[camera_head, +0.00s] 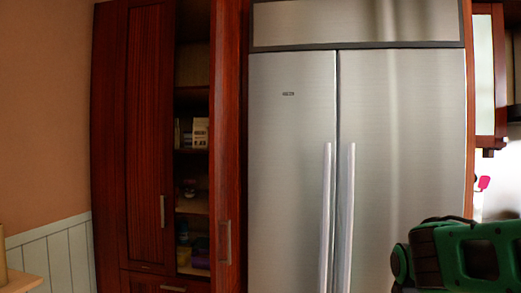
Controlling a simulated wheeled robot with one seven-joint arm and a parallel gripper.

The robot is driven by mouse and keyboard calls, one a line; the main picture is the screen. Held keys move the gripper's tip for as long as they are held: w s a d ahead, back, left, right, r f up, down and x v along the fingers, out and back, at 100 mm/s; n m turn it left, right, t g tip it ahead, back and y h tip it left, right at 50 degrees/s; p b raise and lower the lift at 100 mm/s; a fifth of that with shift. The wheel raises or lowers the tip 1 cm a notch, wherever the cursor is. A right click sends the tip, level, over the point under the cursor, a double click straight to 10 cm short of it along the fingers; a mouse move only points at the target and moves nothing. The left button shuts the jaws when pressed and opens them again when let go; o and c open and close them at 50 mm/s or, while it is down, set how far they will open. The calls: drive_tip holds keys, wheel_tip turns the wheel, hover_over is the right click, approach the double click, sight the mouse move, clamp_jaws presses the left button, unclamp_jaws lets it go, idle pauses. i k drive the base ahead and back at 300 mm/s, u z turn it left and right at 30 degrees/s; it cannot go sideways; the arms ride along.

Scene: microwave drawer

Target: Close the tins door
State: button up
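A tall dark red wooden cabinet stands left of the fridge. Its right-hand door (228,130) is swung open toward me, seen nearly edge-on, with a metal handle (224,243) low on it. I take this to be the tins door. Behind it, shelves (190,152) show in a dark gap. The cabinet's left door (146,130) looks shut. A green and black part of my arm shows at the lower right, well apart from the open door. My gripper is not in view.
A large steel fridge (290,120) with two long upright handles stands right of the open door. Boxes (199,133) and other small goods sit on the shelves. A light wooden surface edge (20,283) is at the lower left.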

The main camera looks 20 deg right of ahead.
sight(226, 18)
drive_tip(key=z, duration=0.1)
drive_tip(key=i, duration=1)
drive_tip(key=u, duration=0.7)
drive_tip(key=k, duration=0.6)
drive_tip(key=z, duration=0.45)
